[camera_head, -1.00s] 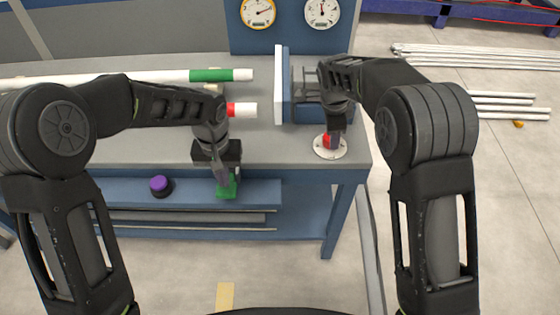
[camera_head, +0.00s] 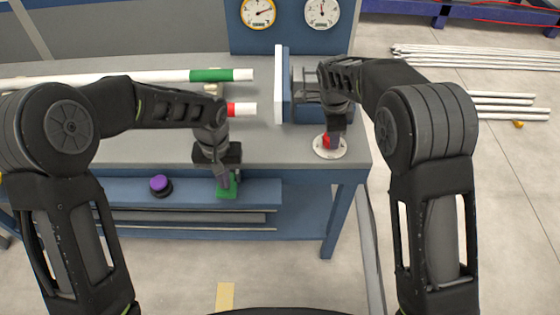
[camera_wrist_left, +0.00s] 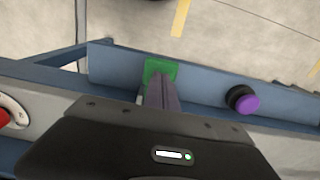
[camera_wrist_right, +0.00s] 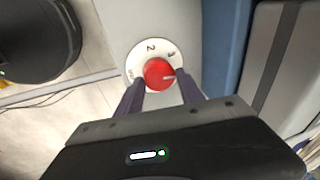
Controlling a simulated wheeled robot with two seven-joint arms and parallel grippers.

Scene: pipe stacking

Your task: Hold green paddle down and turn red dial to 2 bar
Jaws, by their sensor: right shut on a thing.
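The red dial (camera_head: 327,141) sits on a round white plate (camera_head: 317,149) at the right end of the bench. My right gripper (camera_head: 335,136) is shut on the dial; in the right wrist view the fingers flank the red dial (camera_wrist_right: 158,74). The green paddle (camera_head: 228,191) is on the blue front ledge. My left gripper (camera_head: 222,185) is over it, fingers closed together; in the left wrist view the tips overlap the green paddle (camera_wrist_left: 160,66). Whether they press it, I cannot tell.
A purple button (camera_head: 159,184) is on the ledge left of the paddle. A yellow-rimmed gauge (camera_head: 258,12) and a white gauge (camera_head: 322,12) are on the back panel. A green-banded pipe (camera_head: 150,77) and a red-banded pipe (camera_head: 245,109) lie above the bench. A blue-and-white fixture (camera_head: 279,85) stands behind the dial.

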